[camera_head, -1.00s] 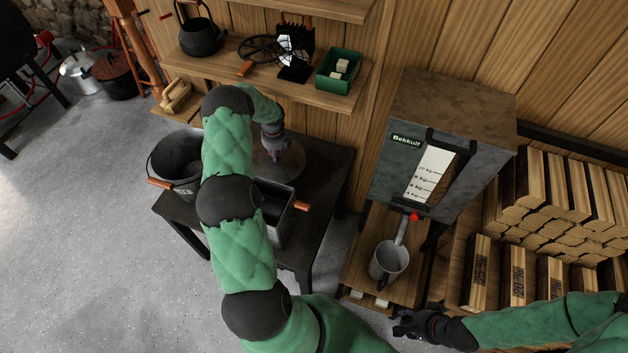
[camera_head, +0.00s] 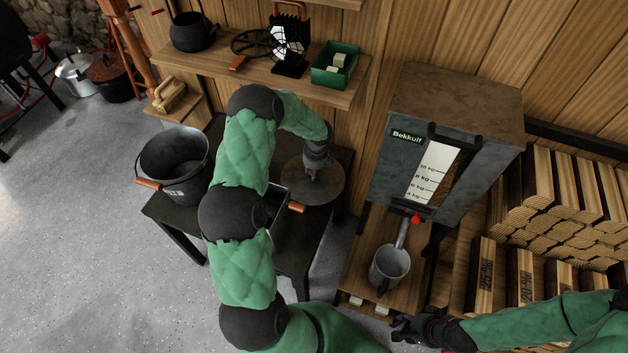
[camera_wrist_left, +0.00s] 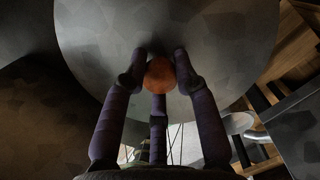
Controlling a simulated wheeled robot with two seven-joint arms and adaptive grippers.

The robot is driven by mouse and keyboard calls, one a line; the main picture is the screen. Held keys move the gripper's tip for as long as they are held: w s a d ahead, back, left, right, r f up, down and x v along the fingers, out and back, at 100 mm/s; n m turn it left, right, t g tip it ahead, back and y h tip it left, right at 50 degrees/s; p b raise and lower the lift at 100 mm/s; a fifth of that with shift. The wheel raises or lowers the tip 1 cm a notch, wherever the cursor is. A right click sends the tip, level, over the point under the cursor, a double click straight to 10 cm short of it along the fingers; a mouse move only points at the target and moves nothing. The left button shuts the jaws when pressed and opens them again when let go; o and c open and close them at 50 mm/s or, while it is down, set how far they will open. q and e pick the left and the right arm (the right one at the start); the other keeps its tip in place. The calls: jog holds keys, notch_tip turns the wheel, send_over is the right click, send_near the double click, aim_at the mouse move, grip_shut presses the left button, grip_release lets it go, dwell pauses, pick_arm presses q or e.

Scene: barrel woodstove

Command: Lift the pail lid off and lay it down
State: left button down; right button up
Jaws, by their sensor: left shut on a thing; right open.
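The pail lid, a dark grey round disc (camera_head: 328,184), is at the right part of the dark table (camera_head: 290,258), away from the pail. My left gripper (camera_head: 314,176) is shut on its knob from above. The left wrist view shows the orange-brown knob (camera_wrist_left: 160,72) between the fingers, with the lid's grey face (camera_wrist_left: 225,40) behind it. I cannot tell whether the lid touches the table. The dark metal pail (camera_head: 178,165) stands open at the table's left, its wooden grip at its left side. My right gripper (camera_head: 408,328) is open and empty at the lower right.
A metal box with a wooden handle (camera_head: 296,206) stands on the table, mostly hidden by my left arm. A grey hopper (camera_head: 455,105) stands right of the table, a metal scoop (camera_head: 388,268) below it. A shelf (camera_head: 225,72) holding several items runs behind.

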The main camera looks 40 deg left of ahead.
pick_arm(q)
jog(key=shift+w+d+f+b, duration=0.15)
jog(key=shift+f+b, duration=1.05)
jog(key=shift+f, duration=1.25)
jog(key=shift+f, duration=0.15)
jog(key=c, duration=1)
grip_release()
jog(key=shift+o, duration=0.2)
